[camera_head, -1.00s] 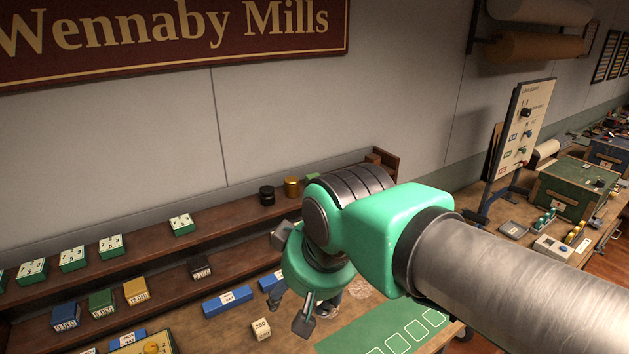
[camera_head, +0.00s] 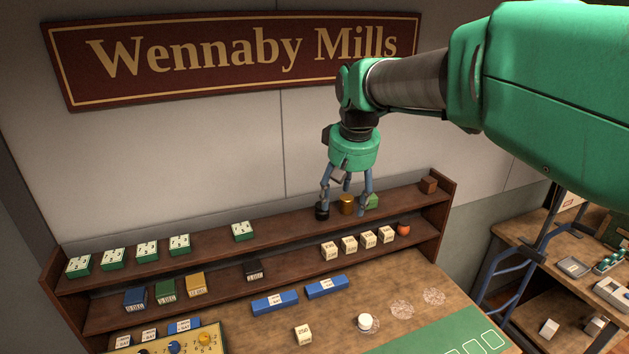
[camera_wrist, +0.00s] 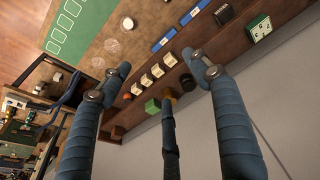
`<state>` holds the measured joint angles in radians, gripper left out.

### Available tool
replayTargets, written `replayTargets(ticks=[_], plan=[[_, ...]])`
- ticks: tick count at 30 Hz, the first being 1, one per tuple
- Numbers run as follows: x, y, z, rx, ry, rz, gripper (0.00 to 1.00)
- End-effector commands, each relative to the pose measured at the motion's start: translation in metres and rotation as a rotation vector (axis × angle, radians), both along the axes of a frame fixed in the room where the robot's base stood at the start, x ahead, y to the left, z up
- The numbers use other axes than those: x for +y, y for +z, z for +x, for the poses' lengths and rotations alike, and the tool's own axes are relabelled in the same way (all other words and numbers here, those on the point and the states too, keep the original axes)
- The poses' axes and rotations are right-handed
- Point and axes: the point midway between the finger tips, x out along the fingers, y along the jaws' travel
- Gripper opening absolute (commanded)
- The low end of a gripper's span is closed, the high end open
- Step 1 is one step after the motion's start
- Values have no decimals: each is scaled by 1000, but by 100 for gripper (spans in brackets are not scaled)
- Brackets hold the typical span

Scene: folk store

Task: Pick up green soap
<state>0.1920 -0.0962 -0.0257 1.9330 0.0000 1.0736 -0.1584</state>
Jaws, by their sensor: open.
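The green soap (camera_head: 371,201) is a small green block on the top shelf, just right of a gold cylinder (camera_head: 346,204). My gripper (camera_head: 344,207) points down at the top shelf, its three fingers spread open and empty. The right finger overlaps the soap's left edge in the head view; whether they touch cannot be told. In the wrist view the soap (camera_wrist: 152,106) shows between my gripper's (camera_wrist: 160,68) left and middle fingers, and the gold cylinder is partly hidden by the middle finger.
A black jar (camera_head: 322,211) stands left of the gold cylinder. A brown cube (camera_head: 428,185) sits at the shelf's right end. Several white blocks (camera_head: 349,245) and an orange-red round item (camera_head: 404,229) are on the lower shelf (camera_head: 300,262). The wall rises close behind.

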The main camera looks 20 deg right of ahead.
Motion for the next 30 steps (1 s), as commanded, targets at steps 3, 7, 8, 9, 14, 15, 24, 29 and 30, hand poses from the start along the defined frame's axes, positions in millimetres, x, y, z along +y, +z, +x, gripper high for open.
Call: replayTargets(ticks=[3, 7, 8, 9, 14, 15, 24, 29, 30], plan=[[-18, 7, 28, 26, -5, 1, 62], [-38, 9, 56, 54, -10, 4, 62], [-42, 9, 62, 60, -10, 4, 62], [-48, 9, 70, 66, -11, 5, 62], [-75, 6, 102, 100, -17, 10, 62], [-81, 5, 110, 107, -17, 11, 62], [-136, -11, 164, 165, -26, 24, 62], [-166, -26, 189, 196, -30, 33, 62], [-173, -29, 194, 203, -31, 35, 62]])
